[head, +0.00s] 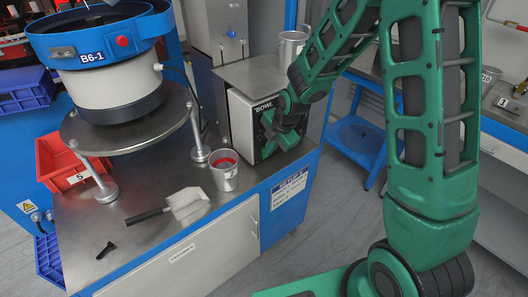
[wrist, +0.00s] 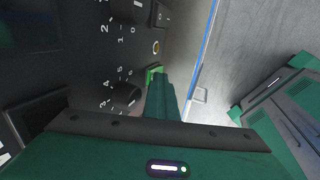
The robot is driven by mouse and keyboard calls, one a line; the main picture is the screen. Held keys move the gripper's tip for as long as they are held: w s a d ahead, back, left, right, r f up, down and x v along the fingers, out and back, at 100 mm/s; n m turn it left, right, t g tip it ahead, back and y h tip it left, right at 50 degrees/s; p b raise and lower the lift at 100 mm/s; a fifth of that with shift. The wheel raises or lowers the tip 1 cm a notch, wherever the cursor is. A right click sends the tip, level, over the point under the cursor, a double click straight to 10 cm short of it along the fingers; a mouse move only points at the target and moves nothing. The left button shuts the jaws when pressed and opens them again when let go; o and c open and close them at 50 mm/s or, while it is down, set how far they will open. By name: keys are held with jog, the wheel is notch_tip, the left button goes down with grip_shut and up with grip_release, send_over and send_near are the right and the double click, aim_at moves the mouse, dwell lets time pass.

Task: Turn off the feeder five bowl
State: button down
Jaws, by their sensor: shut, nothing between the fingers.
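The control box (head: 240,123), lettered "BOWL", stands on the steel bench at its right end. Its dark front panel (wrist: 75,50) fills the left of the wrist view. That panel has a black knob (wrist: 124,96) with a numbered scale, a small yellow-ringed round part (wrist: 156,47) and a black rocker switch (wrist: 163,17) near the top. My gripper (wrist: 155,72) is shut and empty, its tips close to the panel beside the knob. Contact cannot be told. In the head view, my gripper (head: 268,128) partly hides the panel. The blue-rimmed bowl feeder (head: 105,75) is labelled B6-1.
Floor (head: 335,215) shows right of the bench.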

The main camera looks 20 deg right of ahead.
jog(key=shift+r, duration=0.15)
jog(key=shift+r, duration=0.65)
jog(key=s+v, duration=0.1)
jog(key=v, duration=1)
jog(key=shift+s+d, duration=0.3)
jog(key=shift+d, duration=0.1)
